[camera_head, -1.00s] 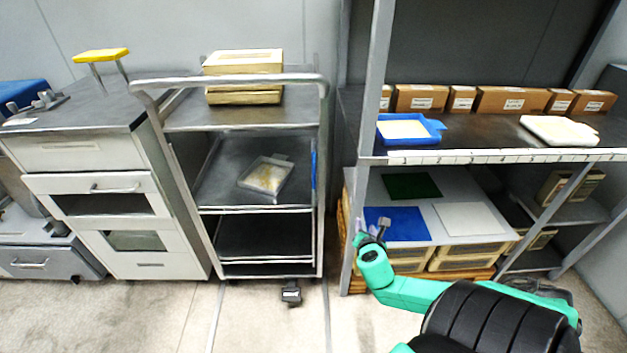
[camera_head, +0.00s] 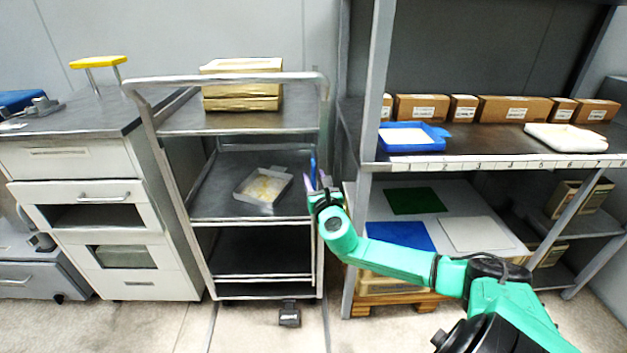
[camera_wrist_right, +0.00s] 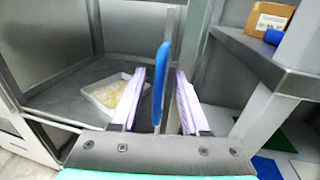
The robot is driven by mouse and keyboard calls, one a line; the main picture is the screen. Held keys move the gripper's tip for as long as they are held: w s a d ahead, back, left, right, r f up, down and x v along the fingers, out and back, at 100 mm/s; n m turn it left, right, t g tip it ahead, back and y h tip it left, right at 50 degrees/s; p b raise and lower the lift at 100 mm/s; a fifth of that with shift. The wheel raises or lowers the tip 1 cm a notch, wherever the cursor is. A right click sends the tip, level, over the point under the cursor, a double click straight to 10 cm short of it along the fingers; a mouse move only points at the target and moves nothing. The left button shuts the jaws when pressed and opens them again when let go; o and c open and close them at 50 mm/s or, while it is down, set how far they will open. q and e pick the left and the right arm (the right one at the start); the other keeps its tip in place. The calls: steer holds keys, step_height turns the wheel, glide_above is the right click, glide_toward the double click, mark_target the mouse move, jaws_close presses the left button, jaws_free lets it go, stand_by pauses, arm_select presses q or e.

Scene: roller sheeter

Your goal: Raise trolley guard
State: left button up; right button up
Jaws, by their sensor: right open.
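The metal trolley (camera_head: 146,110) stands left of the shelf rack, with three decks. A blue upright strip (camera_head: 313,170), which looks like the guard's handle, is at the right side of its middle deck. My right gripper (camera_head: 318,182) is at that side, by the blue strip. In the right wrist view, the blue strip (camera_wrist_right: 160,85) stands upright between the two pale fingers of my open right gripper (camera_wrist_right: 157,95), with gaps on both sides. Whether it is attached to a guard panel is hard to tell. My left gripper is not in view.
A white tray (camera_head: 263,186) with pale contents sits on the trolley's middle deck, and yellowish boxes (camera_head: 242,85) are on top. The shelf rack's post (camera_head: 368,120) is close to the right. A drawer cabinet (camera_head: 100,200) stands left.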

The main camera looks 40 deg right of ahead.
steer(key=shift+w+d, duration=0.2)
steer(key=shift+w, duration=0.35)
jaws_close()
stand_by(1.0)
